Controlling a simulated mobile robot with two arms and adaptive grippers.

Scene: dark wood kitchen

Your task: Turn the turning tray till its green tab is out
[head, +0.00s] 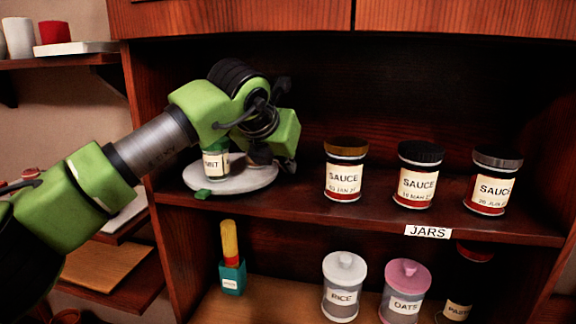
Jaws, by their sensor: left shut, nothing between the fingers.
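The turning tray (235,182) is a pale round disc on the left end of the cabinet's middle shelf. Its green tab (203,194) shows at the tray's front left edge, facing the shelf's front. A small jar (215,163) with a partly hidden label stands on the tray's left part. My left arm reaches in from the left over the tray. My left gripper (276,162) is shut and low over the tray's right rear side; whether it touches the tray or something on it I cannot tell. The arm hides the tray's back. My right gripper is out of view.
Three sauce jars, a brown-lidded one (345,172), a black-lidded one (418,176) and a grey-lidded one (492,182), stand right of the tray. Below are a yellow-topped bottle (231,262), a rice jar (343,287), an oats jar (404,294) and a dark jar (462,285).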

